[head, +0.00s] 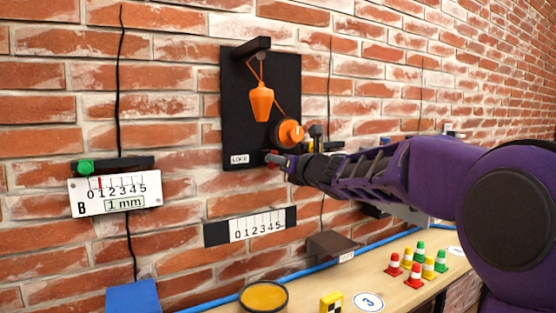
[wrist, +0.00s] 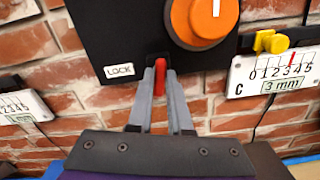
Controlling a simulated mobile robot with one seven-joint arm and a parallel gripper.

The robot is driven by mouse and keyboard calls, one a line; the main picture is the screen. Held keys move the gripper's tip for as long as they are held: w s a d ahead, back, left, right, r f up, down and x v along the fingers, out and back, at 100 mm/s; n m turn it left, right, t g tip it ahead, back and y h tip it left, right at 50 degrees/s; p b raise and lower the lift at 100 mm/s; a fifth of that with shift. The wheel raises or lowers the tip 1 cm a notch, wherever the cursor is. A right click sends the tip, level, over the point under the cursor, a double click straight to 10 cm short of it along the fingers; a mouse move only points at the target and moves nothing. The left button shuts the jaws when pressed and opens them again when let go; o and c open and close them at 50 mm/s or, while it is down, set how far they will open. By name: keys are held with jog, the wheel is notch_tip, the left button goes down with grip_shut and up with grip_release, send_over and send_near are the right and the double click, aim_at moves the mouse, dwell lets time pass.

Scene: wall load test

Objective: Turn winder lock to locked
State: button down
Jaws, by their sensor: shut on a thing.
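The winder is a black board (head: 240,120) on the brick wall, with an orange weight (head: 262,103) hanging from an arm at its top and an orange round knob (head: 288,133) at its lower right. The knob also shows in the wrist view (wrist: 203,18), with a white mark near its top. A white LOCK label (wrist: 119,70) sits at the board's lower edge. Right of it is the red lock lever (wrist: 160,66). My gripper (wrist: 160,72) is shut on the red lever, one grey finger on each side. In the head view my gripper (head: 273,157) covers most of the lever.
Gauge B (head: 115,194) with a green slider hangs left, and a scale (head: 258,227) hangs below the board. Gauge C (wrist: 278,73) with a yellow slider is close right of my gripper. Small striped cones (head: 415,270) and an orange-yellow dish (head: 264,297) stand on the bench.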

jog(key=shift+w+d+f+m+p, duration=0.1)
jog(key=shift+m+p, duration=1)
jog(key=shift+m, duration=2.6)
jog(key=shift+f+m+p, duration=0.1)
jog(key=shift+m+p, duration=1)
jog(key=shift+m, duration=2.6)
jog(key=c, duration=0.8)
grip_release()
jog(key=shift+c, duration=0.2)
jog(key=shift+f, duration=0.1)
